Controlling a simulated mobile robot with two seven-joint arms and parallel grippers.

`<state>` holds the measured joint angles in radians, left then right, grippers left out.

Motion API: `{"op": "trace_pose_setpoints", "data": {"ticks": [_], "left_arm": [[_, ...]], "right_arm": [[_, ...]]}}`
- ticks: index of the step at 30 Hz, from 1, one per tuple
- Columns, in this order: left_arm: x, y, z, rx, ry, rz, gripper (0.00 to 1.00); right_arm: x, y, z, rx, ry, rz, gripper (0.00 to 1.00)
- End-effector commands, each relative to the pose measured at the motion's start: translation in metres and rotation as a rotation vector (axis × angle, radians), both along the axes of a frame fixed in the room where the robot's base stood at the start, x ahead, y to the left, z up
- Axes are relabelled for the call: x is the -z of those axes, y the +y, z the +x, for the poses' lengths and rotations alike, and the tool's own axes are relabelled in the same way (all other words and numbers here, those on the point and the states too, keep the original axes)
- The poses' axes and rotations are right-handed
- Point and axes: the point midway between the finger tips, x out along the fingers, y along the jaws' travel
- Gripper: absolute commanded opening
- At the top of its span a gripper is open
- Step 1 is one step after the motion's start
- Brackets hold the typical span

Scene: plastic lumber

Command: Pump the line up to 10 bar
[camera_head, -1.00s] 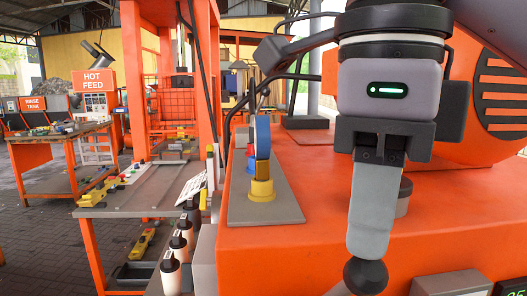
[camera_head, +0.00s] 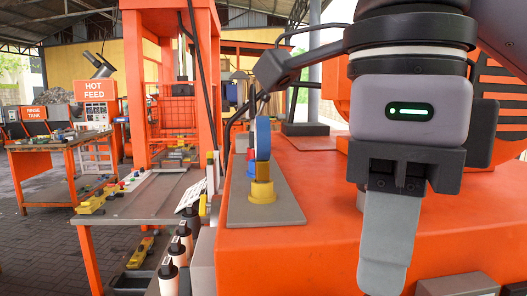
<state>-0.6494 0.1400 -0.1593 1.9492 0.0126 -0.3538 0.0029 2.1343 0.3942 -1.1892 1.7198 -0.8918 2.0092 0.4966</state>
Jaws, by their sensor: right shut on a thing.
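My right gripper (camera_head: 384,275) points down at the right of the head view, its grey fingers closed and reaching the bottom edge. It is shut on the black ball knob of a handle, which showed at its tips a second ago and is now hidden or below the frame. A blue-rimmed round gauge (camera_head: 263,138) stands nearly edge-on on a yellow fitting (camera_head: 262,191), left of the gripper. Its dial face cannot be read from here. My left gripper is not in view.
The yellow fitting stands on a grey plate (camera_head: 283,211) on the large orange housing (camera_head: 310,255). Grey boxes (camera_head: 458,285) sit at the lower right. A workbench (camera_head: 135,205) and dark-capped white bottles (camera_head: 170,277) are at the left.

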Motion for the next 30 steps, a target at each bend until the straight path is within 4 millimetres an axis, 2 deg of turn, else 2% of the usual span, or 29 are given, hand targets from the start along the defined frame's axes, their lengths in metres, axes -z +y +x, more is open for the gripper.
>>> {"op": "trace_pose_setpoints", "data": {"ticks": [1,10,19,30], "left_arm": [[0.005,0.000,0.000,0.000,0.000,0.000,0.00],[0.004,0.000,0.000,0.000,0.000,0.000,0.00],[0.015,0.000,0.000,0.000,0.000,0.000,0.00],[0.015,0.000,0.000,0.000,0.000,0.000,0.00]], "right_arm": [[0.011,0.002,0.005,0.016,-0.005,-0.003,0.00],[0.009,0.002,0.004,0.017,-0.004,-0.002,0.00],[0.020,0.001,-0.004,0.017,-0.005,-0.001,0.00],[0.020,0.001,-0.006,0.017,-0.004,-0.002,0.00]]}}
